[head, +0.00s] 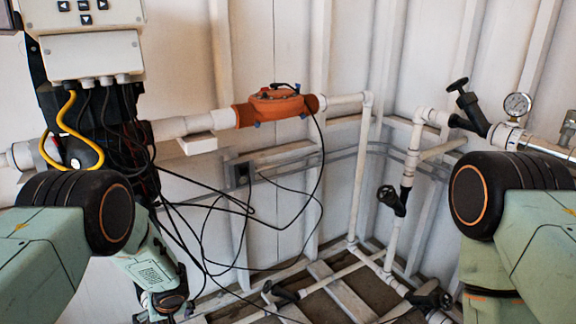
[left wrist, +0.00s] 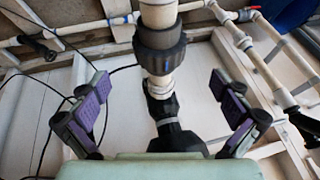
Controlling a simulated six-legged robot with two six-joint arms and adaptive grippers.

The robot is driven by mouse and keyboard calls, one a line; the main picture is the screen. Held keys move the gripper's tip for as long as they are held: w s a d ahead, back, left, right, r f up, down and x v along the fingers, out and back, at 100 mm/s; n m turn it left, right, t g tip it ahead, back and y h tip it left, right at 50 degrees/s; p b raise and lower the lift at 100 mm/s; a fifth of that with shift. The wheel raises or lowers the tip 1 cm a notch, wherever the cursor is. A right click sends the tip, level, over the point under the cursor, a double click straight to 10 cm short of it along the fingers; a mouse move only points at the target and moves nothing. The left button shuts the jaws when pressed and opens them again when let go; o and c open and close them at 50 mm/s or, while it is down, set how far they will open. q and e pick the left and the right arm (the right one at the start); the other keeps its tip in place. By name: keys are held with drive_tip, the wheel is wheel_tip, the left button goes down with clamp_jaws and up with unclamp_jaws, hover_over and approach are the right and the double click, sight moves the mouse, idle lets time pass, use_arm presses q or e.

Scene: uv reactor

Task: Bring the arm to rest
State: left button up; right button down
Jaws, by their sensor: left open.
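My left arm (head: 140,262) comes in from the left in the head view and hangs down past the bottom edge. Its gripper is out of that view. In the left wrist view my left gripper (left wrist: 161,90) is open, its two purple-padded fingers spread wide. A white pipe with a dark union fitting (left wrist: 160,50) and a black part below it shows between the fingers. I see no contact with either finger, and the depth gap is hard to judge. My right arm (head: 500,215) stands at the right of the head view, its gripper out of view.
An orange unit (head: 275,105) sits on the wall pipe. A control box (head: 90,45) with hanging cables is at upper left. White pipes with black valves (head: 391,200) and a gauge (head: 517,105) stand at right. Loose black cables (left wrist: 45,125) lie near the left finger.

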use_arm(q)
drive_tip(key=shift+x, duration=6.1)
drive_tip(key=shift+r, duration=0.1)
drive_tip(key=shift+t+h, duration=0.3)
drive_tip(key=shift+h+b, duration=0.4)
drive_tip(key=shift+b, duration=0.4)
drive_tip(key=t+h+b, duration=0.1)
drive_tip(key=b, duration=0.2)
drive_tip(key=shift+n, duration=0.4)
drive_tip(key=shift+b, duration=0.45)
drive_tip(key=shift+d, duration=0.1)
